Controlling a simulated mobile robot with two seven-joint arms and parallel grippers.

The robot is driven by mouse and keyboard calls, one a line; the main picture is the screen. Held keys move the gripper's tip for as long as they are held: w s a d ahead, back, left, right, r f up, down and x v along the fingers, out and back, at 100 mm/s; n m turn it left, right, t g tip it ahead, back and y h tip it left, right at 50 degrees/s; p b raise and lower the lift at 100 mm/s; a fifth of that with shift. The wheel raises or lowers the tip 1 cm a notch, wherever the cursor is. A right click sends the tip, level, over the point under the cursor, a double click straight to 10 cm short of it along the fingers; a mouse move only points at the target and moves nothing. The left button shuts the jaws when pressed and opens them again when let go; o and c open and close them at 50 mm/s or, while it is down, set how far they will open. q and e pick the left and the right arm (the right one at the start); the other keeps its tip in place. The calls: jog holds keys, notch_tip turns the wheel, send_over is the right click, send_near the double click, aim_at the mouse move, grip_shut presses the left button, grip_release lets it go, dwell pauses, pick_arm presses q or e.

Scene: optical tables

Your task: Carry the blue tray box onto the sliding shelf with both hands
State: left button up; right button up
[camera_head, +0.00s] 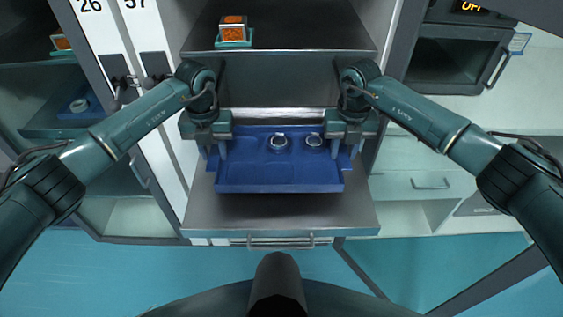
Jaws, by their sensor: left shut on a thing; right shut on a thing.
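The blue tray box (265,179) is at the middle of the view, over the grey sliding shelf (285,217), which is pulled out of the cabinet. Two small round items (279,142) sit in the tray. My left gripper (222,150) is shut on the tray's left side. My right gripper (335,150) is shut on its right side. Both arms reach in from the sides and point down. The tray looks level and lies within the shelf's outline; I cannot tell whether its underside touches the shelf.
A fixed shelf (300,35) above holds an orange and teal block (233,31). White cabinet doors numbered 26 and 57 stand open at left. A dark oven-like device (455,58) is at the upper right. Blue floor (130,275) lies in front.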

pick_arm(q)
jog(key=shift+w+f, duration=0.25)
jog(key=shift+f, duration=0.45)
pick_arm(e)
jog(key=shift+w+d+f, duration=0.2)
jog(key=shift+w+f, duration=0.05)
jog(key=shift+f, duration=0.5)
pick_arm(q)
jog(key=shift+w, duration=0.1)
pick_arm(e)
jog(key=shift+w, duration=0.1)
pick_arm(q)
jog(key=shift+r, duration=0.1)
pick_arm(e)
jog(key=shift+r, duration=0.15)
pick_arm(q)
jog(key=shift+b, duration=0.3)
